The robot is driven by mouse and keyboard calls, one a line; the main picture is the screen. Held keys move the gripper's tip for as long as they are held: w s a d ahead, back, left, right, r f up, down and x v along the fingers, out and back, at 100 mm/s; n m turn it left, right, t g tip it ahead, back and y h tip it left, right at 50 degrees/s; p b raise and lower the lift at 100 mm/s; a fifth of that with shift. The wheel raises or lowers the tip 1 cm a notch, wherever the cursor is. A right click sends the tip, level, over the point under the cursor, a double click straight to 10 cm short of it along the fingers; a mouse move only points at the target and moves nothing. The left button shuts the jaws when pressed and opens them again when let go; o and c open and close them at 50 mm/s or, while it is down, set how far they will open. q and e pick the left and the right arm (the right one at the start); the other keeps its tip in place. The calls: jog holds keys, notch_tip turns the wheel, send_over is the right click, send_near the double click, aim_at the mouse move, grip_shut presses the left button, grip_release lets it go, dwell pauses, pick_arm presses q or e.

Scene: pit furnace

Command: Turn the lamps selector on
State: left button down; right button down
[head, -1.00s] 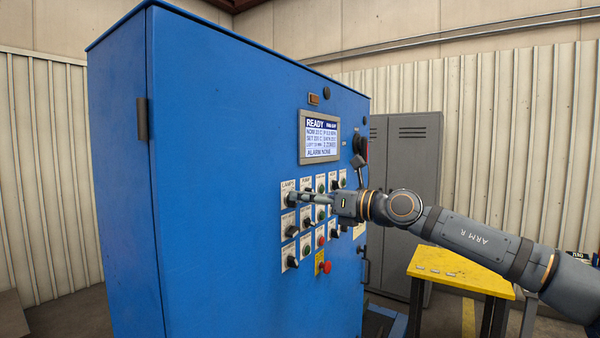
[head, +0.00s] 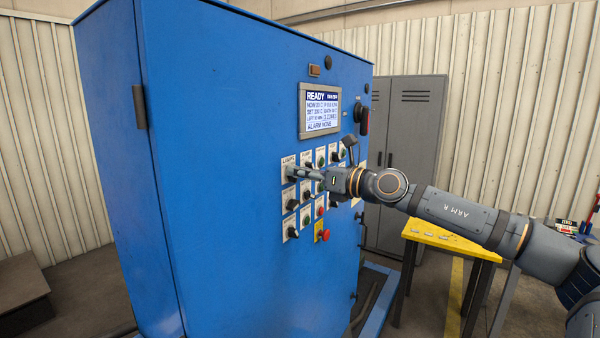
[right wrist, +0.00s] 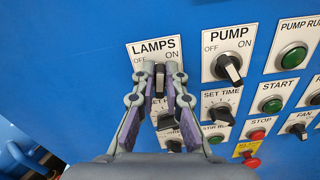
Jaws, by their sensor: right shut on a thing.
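The lamps selector (right wrist: 159,79) is a dark knob under a white LAMPS label with OFF at left and ON at right. In the right wrist view its bar stands about upright in the picture, between the two words. My right gripper (right wrist: 160,74) is shut on it, with one finger on each side. In the head view the right gripper (head: 294,172) is at the upper left of the panel's controls and partly hides the selector. My left gripper is not in view.
The pump selector (right wrist: 229,68) is close on the right, its bar slanted. The set time knob (right wrist: 221,112) and several buttons are below and right. The blue cabinet (head: 220,180) has a lit display (head: 320,109) above the controls. A yellow table (head: 440,236) stands to the right.

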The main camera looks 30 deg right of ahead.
jog(key=m, duration=0.4)
jog(key=shift+w+d, duration=0.1)
jog(key=shift+d, duration=0.05)
jog(key=c, duration=1.4)
grip_release()
